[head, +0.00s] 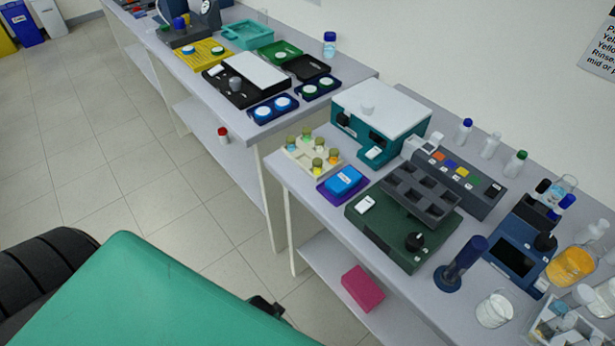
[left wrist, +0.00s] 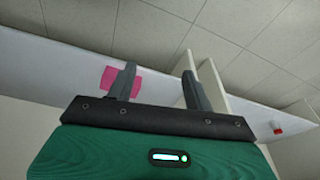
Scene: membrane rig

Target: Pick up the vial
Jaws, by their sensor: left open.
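Several small vials with olive caps and yellow or green contents stand in a cream rack (head: 301,156) on the nearer bench in the head view. A small white container with a red cap (head: 223,134) is on the lower shelf of the farther bench; a small red and white item, apparently the same one, shows at the right of the left wrist view (left wrist: 279,128). I cannot tell which is the task's vial. My left gripper (left wrist: 158,75) is open, with nothing between its fingers. My right gripper is not in view.
A pink box (head: 362,288) is on the nearer bench's lower shelf, also in the left wrist view (left wrist: 110,78). A blue box on a purple tray (head: 326,191), a teal instrument (head: 345,126) and a dark green device (head: 375,238) crowd the benchtop. Open floor (head: 130,190) lies left.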

